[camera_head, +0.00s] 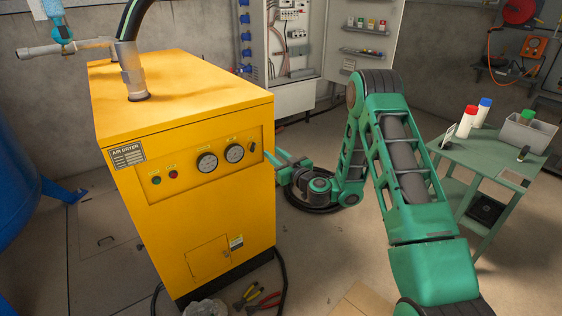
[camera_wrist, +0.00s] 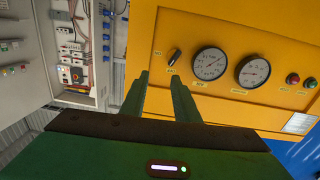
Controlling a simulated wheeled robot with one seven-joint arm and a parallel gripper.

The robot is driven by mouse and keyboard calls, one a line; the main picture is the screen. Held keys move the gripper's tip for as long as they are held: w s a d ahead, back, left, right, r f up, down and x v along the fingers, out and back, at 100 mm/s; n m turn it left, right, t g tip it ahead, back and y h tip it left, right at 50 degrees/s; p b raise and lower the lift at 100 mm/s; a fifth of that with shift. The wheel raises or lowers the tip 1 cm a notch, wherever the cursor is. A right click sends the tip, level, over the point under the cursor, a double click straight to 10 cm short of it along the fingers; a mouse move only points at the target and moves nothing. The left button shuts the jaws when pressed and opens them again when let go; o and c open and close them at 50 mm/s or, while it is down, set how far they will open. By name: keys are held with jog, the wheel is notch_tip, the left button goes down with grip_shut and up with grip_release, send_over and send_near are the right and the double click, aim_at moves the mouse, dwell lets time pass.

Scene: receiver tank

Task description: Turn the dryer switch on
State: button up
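The yellow air dryer (camera_head: 187,165) stands left of centre with a panel on its front face. The dryer switch (camera_wrist: 175,56) is a small dark knob on that panel, beside two round gauges in the wrist view. Small labels around it are too small to read surely. In the head view the switch (camera_head: 252,147) is at the panel's right end. My gripper (camera_wrist: 159,77) is open and empty, its two green fingers apart. In the wrist view the switch shows just beyond the right fingertip, seemingly apart from it. In the head view my gripper (camera_head: 270,158) is at the dryer's right front edge.
The gauges (camera_head: 207,162) and green and red lights (camera_head: 156,180) share the panel. An open electrical cabinet (camera_head: 290,45) stands behind. A green cart (camera_head: 490,152) with bottles is at right. Pliers (camera_head: 262,300) and a black hose lie on the floor by the dryer.

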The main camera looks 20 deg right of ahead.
jog(key=shift+r+v, duration=0.1)
jog(key=shift+v, duration=1)
jog(key=shift+r+v, duration=0.15)
jog(key=shift+v, duration=0.95)
jog(key=shift+s+d, duration=0.1)
jog(key=shift+d, duration=0.05)
jog(key=v, duration=1)
jog(key=shift+s, duration=0.15)
jog(key=shift+d, duration=0.1)
